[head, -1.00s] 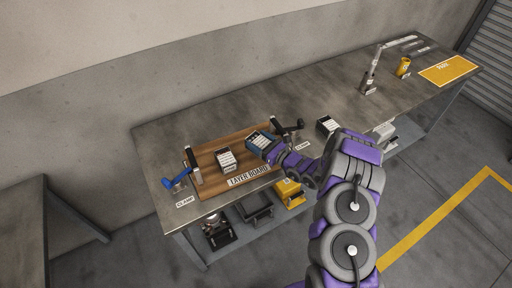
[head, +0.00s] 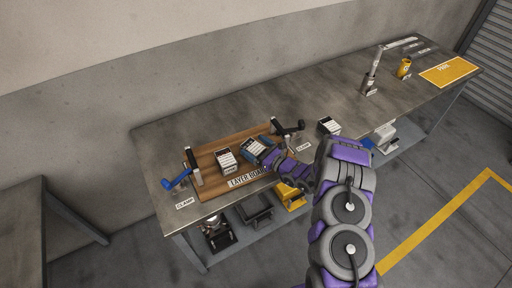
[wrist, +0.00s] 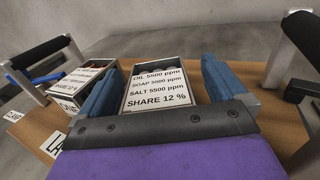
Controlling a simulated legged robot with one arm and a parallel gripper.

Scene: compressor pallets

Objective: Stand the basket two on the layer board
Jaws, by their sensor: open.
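A labelled basket (wrist: 158,88) stands upright on the wooden layer board (head: 210,185). Its white label reads oil, soap and salt 5500 ppm, share 12 %. My gripper (wrist: 161,78) is open, with one blue finger on each side of this basket and gaps showing beside it. In the head view the same basket (head: 252,147) is on the right half of the board, partly hidden by my gripper (head: 259,152). A second basket (head: 226,157) stands on the board to its left. A third basket (head: 328,126) stands on the bench, right of the board.
A blue-handled clamp (head: 178,181) stands at the board's left edge and a black-handled clamp (head: 290,128) at its right edge. Farther right on the bench are a yellow can (head: 404,67) and a yellow mat (head: 448,70). The bench middle is mostly clear.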

